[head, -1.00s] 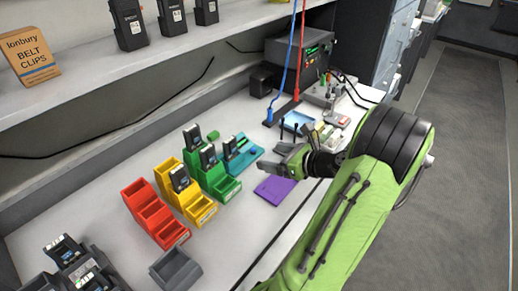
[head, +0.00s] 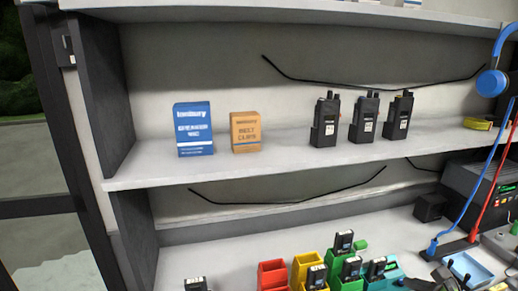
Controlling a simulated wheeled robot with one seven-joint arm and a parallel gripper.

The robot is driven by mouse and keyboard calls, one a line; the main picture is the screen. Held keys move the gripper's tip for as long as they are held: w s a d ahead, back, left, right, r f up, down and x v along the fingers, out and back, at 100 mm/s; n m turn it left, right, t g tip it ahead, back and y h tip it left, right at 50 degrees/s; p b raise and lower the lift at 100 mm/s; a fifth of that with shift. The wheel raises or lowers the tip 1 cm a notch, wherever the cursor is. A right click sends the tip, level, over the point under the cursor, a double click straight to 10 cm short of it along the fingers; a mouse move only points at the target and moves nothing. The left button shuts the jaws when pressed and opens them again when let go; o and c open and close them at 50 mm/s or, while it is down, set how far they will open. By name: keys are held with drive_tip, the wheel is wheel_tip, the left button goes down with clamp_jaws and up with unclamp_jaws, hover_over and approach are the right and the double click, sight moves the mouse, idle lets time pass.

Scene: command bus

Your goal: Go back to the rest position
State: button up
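My gripper (head: 422,285) shows only as a dark part at the bottom edge of the head view, right of the teal tray (head: 388,272). Most of it and of my arm is cut off below the picture. I cannot tell whether its fingers are open or shut, or whether it holds anything.
A shelf (head: 290,160) holds a blue box (head: 193,130), an orange box (head: 245,132) and three black radios (head: 326,120). On the bench below stand red (head: 272,275), yellow (head: 305,268) and green (head: 345,283) bins with radios. A power supply (head: 470,187) stands at right.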

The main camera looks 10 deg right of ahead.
drive_tip(key=w+a+r+n+g+p, duration=0.2)
drive_tip(key=a+r+n+g, duration=0.25)
drive_tip(key=a+n, duration=0.65)
drive_tip(key=s+a+r+n+h+p, duration=0.1)
drive_tip(key=s+a+r+n+p, duration=0.1)
drive_tip(key=s+a+r+n, duration=0.3)
drive_tip(key=s+a+r+n+g+h+p, duration=0.1)
drive_tip(key=s+a+r+n+p, duration=0.2)
drive_tip(key=n, duration=1.1)
drive_tip(key=s+a+r, duration=0.2)
drive_tip(key=s+a, duration=0.3)
drive_tip(key=a, duration=0.1)
drive_tip(key=shift+r, duration=0.35)
drive_tip(key=shift+s+d, duration=0.1)
drive_tip(key=shift+d, duration=0.05)
